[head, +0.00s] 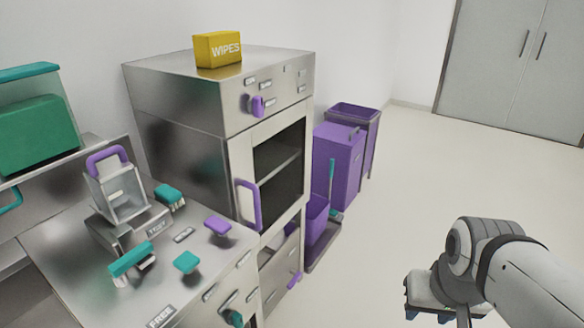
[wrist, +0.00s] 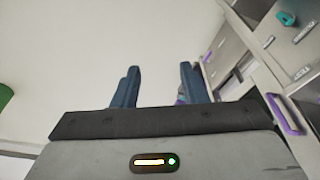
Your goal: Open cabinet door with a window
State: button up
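The cabinet is a tall steel unit. Its door with a dark window (head: 277,169) is in the middle of the head view and looks closed. A purple handle (head: 248,204) is on the door's left side. A purple handle (wrist: 285,115) also shows at the right of the wrist view, but I cannot tell for sure that it is the same one. My gripper (head: 435,312) is at the lower right of the head view, well away from the cabinet. In the wrist view its two blue fingers (wrist: 158,85) stand apart with nothing between them.
A yellow wipes box (head: 217,49) sits on the cabinet top. Purple bins (head: 338,165) stand right of the cabinet. A steel counter (head: 205,262) with teal and purple fittings is in front at left. The floor (head: 430,165) between the cabinet and my arm is clear. Grey double doors (head: 515,65) are at the back.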

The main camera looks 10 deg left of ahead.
jog(key=w+a+m+g+y, duration=0.3)
jog(key=w+a+m+y, duration=0.15)
jog(key=w+a, duration=0.5)
jog(key=m+t+y+b, duration=0.1)
jog(key=m+t+y, duration=0.3)
jog(key=m+y, duration=1.05)
send_near(257, 196)
jog(key=w+a+m+h, duration=0.1)
jog(key=w+a, duration=0.1)
jog(key=a, duration=0.6)
jog(key=w+a+p, duration=0.1)
jog(key=a, duration=0.1)
jog(key=shift+a, duration=0.25)
jog(key=shift+c, duration=0.3)
jog(key=shift+r, duration=0.15)
grip_shut()
jog(key=shift+d, duration=0.1)
